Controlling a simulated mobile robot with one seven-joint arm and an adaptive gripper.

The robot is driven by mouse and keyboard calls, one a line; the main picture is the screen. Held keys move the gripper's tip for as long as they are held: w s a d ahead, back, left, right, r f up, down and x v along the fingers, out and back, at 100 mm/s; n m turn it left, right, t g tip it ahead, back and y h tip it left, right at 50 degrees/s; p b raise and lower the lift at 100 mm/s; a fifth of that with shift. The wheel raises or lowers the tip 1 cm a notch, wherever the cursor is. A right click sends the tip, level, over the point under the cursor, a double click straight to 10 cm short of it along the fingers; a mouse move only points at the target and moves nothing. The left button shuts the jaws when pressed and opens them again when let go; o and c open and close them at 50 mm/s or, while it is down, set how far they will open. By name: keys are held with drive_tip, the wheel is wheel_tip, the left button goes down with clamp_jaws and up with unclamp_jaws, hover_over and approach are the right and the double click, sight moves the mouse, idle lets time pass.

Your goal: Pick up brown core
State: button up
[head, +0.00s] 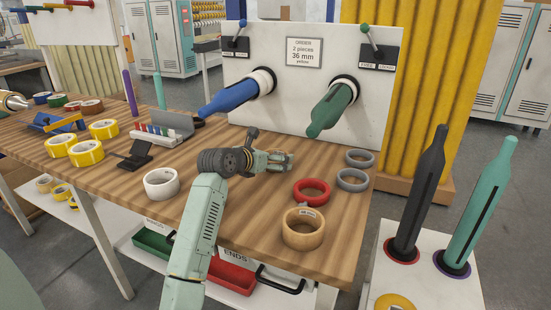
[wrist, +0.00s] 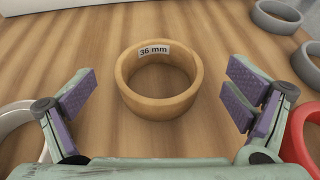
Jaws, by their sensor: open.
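The brown core (head: 302,230), a tan ring, lies flat on the wooden table near its front edge, at the right in the head view. In the wrist view the brown core (wrist: 158,85) is near the middle, with a "36 mm" label inside its rim. My gripper (head: 287,161) is over the table, behind and left of the core in the head view. In the wrist view my gripper (wrist: 160,100) has its purple-padded fingers spread wide, one on each side of the core's place in the picture. The gripper is empty and apart from the core.
A red ring (head: 311,190) lies just behind the brown core, and grey rings (head: 352,180) lie behind that. A white ring (head: 161,183) lies to the left. Blue (head: 236,95) and green (head: 332,108) spindles jut from the white panel over the table.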

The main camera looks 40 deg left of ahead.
sight(282, 154)
drive_tip(key=x, duration=0.3)
drive_tip(key=shift+w+p, duration=0.2)
drive_tip(key=shift+p, duration=0.15)
drive_tip(key=c, duration=1.2)
